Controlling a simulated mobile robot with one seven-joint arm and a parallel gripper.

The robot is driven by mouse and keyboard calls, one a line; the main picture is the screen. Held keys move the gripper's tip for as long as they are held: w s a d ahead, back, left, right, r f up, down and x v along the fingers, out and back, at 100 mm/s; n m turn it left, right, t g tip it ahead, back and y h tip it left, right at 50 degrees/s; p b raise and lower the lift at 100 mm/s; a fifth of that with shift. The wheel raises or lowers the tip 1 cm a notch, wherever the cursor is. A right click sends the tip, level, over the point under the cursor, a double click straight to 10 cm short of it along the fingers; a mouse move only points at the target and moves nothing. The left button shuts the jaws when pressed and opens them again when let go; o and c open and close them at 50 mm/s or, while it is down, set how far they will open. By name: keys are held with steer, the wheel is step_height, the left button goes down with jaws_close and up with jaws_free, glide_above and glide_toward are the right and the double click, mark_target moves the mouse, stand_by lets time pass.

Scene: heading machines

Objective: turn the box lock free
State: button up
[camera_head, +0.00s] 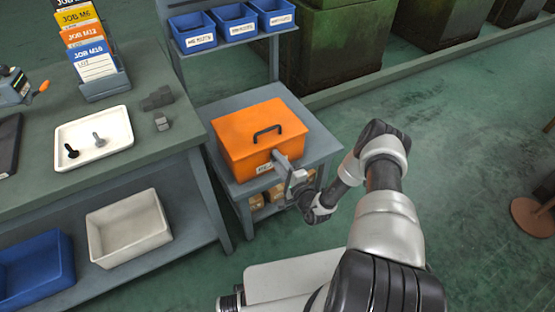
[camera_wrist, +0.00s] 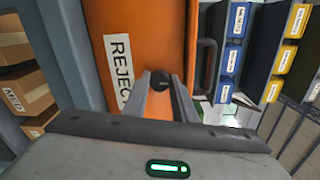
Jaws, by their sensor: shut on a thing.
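The orange box (camera_head: 240,139) stands on a small grey stand, its lid down and a black handle on top. In the wrist view, the box front (camera_wrist: 150,40) fills the middle, with a white label reading "REJECT" beside my fingers. The box lock (camera_wrist: 160,79), a small dark round knob, sits on the front between my fingertips. My gripper (camera_wrist: 160,88) is shut on the lock. In the head view my gripper (camera_head: 283,160) reaches the box front from the right and hides the lock and part of the label. How far the lock is turned cannot be told.
The grey stand (camera_head: 207,110) holds cardboard boxes on its lower shelf (camera_head: 256,202). Blue bins (camera_head: 236,20) hang on a rack behind. A workbench at left carries a white tray (camera_head: 70,130) with bolts and a card holder (camera_head: 103,86).

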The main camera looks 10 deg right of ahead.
steer(key=shift+s+d+f+n, duration=0.1)
steer(key=shift+f+n, duration=0.05)
steer(key=shift+n, duration=0.15)
steer(key=o, duration=1)
steer(key=shift+o, duration=0.2)
steer(key=p+v, duration=0.2)
steer(key=v, duration=1.5)
steer(key=shift+s, duration=0.15)
